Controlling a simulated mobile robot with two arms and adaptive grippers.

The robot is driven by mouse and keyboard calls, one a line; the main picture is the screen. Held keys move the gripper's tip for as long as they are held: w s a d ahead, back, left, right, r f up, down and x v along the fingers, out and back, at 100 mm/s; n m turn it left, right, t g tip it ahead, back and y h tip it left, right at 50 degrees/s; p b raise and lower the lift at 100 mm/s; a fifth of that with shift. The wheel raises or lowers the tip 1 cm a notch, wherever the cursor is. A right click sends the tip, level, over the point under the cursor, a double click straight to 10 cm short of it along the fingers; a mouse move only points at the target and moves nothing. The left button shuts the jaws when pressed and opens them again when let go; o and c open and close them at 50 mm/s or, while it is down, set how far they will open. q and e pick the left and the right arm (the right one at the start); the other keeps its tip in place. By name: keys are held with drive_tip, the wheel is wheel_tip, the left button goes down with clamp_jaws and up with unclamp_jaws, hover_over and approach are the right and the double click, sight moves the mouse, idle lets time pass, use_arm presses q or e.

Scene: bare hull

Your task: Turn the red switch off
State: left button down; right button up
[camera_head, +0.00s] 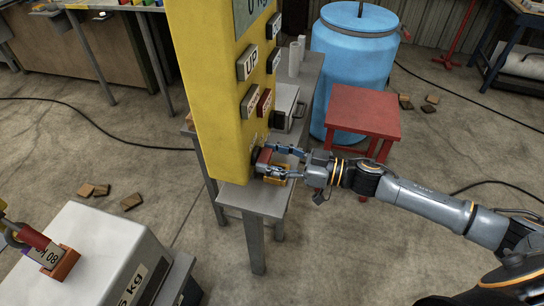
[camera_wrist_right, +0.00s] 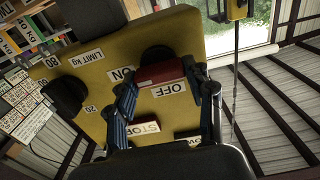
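The red switch (camera_head: 264,157) is on the lower part of the yellow control box (camera_head: 205,80). In the right wrist view the switch (camera_wrist_right: 160,74) is a red bar on a black round base, with an ON label (camera_wrist_right: 123,74) at its upper left and an OFF label (camera_wrist_right: 170,89) just below it. My right gripper (camera_head: 281,163) is at the switch. Its fingers (camera_wrist_right: 160,88) are spread, one near each end of the red bar; whether they press on it I cannot tell. My left gripper is not in view.
UP (camera_head: 247,62) and red STOP (camera_head: 264,103) buttons sit above the switch. A grey table (camera_head: 255,200) stands below the box, a red stool (camera_head: 362,110) and blue barrel (camera_head: 353,60) behind. A white weight block (camera_head: 95,250) is at the lower left. The floor at lower centre is clear.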

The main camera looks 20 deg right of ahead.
drive_tip(key=shift+n, duration=0.4)
drive_tip(key=n, duration=0.3)
drive_tip(key=n+b, duration=0.1)
drive_tip(key=n, duration=0.3)
drive_tip(key=shift+s+a+n, duration=0.1)
drive_tip(key=shift+n, duration=0.2)
drive_tip(key=n+b, duration=0.2)
drive_tip(key=n, duration=0.2)
drive_tip(key=n+b, duration=0.2)
drive_tip(key=n, duration=0.3)
drive_tip(key=shift+s+f+b, duration=0.1)
drive_tip(key=shift+f+b, duration=0.1)
drive_tip(key=shift+b, duration=0.15)
drive_tip(key=shift+n, duration=0.4)
drive_tip(key=o, duration=1.2)
drive_tip(key=shift+c, duration=0.2)
